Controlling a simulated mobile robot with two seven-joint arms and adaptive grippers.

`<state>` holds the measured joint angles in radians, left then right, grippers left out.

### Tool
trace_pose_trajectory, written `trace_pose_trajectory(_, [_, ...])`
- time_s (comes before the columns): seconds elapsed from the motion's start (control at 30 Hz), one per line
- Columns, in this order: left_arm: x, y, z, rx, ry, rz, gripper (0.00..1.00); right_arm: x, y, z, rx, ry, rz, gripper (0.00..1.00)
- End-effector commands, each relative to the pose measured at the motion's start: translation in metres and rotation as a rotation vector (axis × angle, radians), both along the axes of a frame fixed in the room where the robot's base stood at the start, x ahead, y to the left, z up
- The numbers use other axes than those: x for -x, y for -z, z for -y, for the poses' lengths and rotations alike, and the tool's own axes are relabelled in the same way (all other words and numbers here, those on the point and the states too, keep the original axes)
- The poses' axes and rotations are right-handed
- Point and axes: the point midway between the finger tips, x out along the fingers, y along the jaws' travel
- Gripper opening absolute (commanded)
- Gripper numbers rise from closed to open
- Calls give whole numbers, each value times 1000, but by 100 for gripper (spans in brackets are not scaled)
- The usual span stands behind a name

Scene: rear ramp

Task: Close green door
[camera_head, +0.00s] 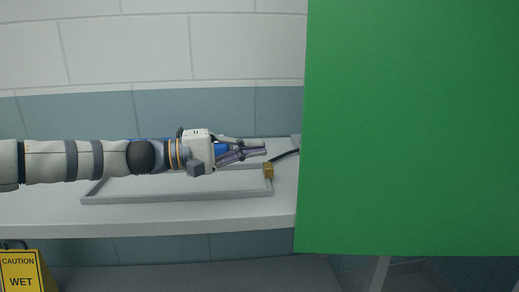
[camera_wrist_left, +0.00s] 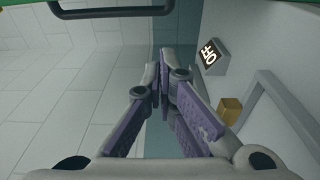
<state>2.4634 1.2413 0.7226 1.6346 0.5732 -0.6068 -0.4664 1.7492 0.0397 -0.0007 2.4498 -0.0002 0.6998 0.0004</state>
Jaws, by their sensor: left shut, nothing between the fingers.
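The green door (camera_head: 412,125) fills the right side of the head view as a large flat panel. In the left wrist view a thin green edge with a dark bar handle (camera_wrist_left: 112,12) shows along the top left. My left gripper (camera_head: 266,148) reaches in from the left, above the counter, with its fingertips a little short of the door's left edge in the picture. It also shows in the left wrist view (camera_wrist_left: 158,70), shut and empty. I cannot tell its depth to the door. My right gripper is not in view.
A white counter (camera_head: 150,222) runs below my left arm, with a grey frame (camera_head: 130,199) and a small brass block (camera_head: 268,171) on it. A yellow caution sign (camera_head: 22,273) stands at the lower left. A tiled wall is behind.

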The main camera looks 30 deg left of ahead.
Motion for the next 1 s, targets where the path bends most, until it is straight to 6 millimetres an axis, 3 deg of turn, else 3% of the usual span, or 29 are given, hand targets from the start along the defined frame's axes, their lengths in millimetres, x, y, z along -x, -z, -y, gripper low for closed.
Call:
trace_pose_trajectory(0.03, [-8, 9, 9, -2, 4, -13, 0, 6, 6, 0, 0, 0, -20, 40])
trace_pose_trajectory(0.37, [-55, 8, 63, -3, 4, -10, 0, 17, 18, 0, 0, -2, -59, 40])
trace_pose_trajectory(0.43, [-38, -2, 65, 2, 1, -1, 0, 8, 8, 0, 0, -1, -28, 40])
trace_pose_trajectory(0.6, [-20, -1, 72, 0, 0, 0, 0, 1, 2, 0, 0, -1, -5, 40])
trace_pose_trajectory(1.0, [-16, 4, 74, -1, 0, -6, 0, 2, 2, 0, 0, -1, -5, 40])
